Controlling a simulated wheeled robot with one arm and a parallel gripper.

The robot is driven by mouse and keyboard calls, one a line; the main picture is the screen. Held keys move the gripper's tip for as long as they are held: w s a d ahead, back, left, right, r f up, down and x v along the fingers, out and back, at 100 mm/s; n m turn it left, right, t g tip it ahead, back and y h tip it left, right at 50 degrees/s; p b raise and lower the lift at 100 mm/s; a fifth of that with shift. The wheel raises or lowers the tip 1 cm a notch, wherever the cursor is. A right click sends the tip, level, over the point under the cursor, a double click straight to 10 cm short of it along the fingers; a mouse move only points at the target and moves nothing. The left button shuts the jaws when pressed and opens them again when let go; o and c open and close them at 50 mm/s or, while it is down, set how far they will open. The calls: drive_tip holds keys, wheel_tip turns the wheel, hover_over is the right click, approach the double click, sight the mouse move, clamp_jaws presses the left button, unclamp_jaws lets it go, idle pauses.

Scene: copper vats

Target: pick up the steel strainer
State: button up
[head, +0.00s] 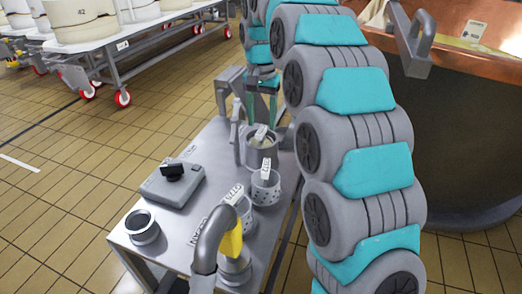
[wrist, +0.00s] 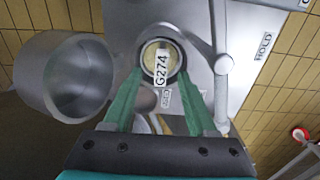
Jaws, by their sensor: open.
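My gripper (head: 262,98) is open above the far end of a steel cart top. Its two green fingers also show in the wrist view (wrist: 162,105), apart, with a round cup (wrist: 178,62) tagged G274 just beyond them. In the head view a grey cup (head: 262,150) with a white tag stands below the fingers. Two pale perforated cups with white tags, one in the middle (head: 265,190) and one nearer (head: 243,218), stand in front of it. I cannot tell for certain which of these vessels is the steel strainer. Nothing is held between the fingers.
A grey box with a black top piece (head: 172,185) and a dark-mouthed steel cup (head: 142,228) stand on the cart's left side. A bent pipe with a yellow grip (head: 230,240) rises at the front. A copper vat (head: 450,130) stands right. A wide steel vessel (wrist: 50,72) shows left in the wrist view.

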sight(261, 129)
wheel_tip(261, 129, down, 4)
drive_tip(key=shift+a+f, duration=0.1)
clamp_jaws()
idle(0.5)
